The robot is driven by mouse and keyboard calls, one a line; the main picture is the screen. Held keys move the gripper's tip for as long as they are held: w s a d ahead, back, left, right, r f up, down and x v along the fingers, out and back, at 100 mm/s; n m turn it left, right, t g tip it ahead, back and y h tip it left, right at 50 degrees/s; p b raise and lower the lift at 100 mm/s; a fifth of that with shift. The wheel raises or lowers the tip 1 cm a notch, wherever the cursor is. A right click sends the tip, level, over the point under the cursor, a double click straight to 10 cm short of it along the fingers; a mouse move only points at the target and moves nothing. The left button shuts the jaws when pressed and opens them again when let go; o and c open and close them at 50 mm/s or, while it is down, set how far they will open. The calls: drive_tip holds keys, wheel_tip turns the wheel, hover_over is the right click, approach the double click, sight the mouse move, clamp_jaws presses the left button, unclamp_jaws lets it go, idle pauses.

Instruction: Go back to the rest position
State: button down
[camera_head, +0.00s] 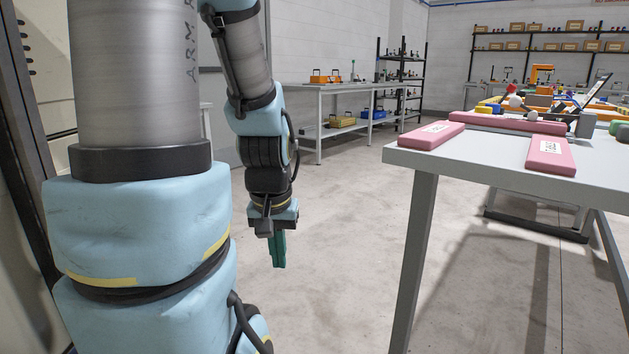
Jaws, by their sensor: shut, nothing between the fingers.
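My gripper (278,250) hangs pointing down at the end of my arm, left of the middle of the view. Its green fingers are together and empty. It is over bare floor, apart from every table. My arm's grey and light blue links fill the left side of the view.
A grey table (424,166) stands at the right with pink blocks (550,155) and several coloured parts on it. Dark shelves (545,50) hold cardboard boxes. The concrete floor (340,250) between is clear.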

wheel_tip(320, 180, down, 5)
drive_tip(key=b, duration=0.4)
wheel_tip(320, 180, up, 31)
drive_tip(key=p, duration=3.1)
drive_tip(key=shift+s+r, duration=0.15)
drive_tip(key=shift+s, duration=0.2)
